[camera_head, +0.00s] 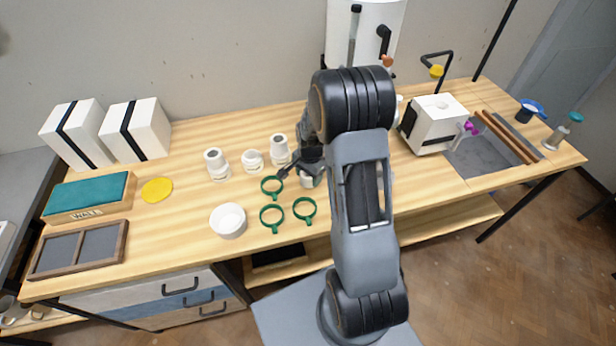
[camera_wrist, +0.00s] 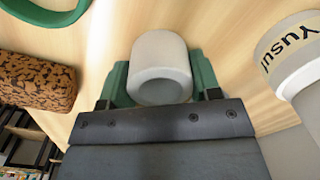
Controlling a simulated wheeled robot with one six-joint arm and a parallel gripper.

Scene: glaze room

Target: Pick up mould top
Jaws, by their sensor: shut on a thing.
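A short white hollow cylinder (camera_wrist: 160,68), which I take to be the mould top, sits between the green-padded fingers of my gripper (camera_wrist: 160,84) in the wrist view. Its open round end faces the camera. The fingers are shut on it, one on each side. In the head view my gripper (camera_head: 308,168) is over the middle of the table, and a bit of white (camera_head: 306,181) shows below it. My arm hides much of that area. I cannot tell whether the piece touches the table.
Several white two-part pieces (camera_head: 216,165) stand left of my gripper. Green rings (camera_head: 271,217) and a white bowl (camera_head: 228,221) lie in front. The wrist view shows a brown speckled block (camera_wrist: 38,80) and a piece labelled Yusuf (camera_wrist: 292,55). A white box (camera_head: 437,124) stands to the right.

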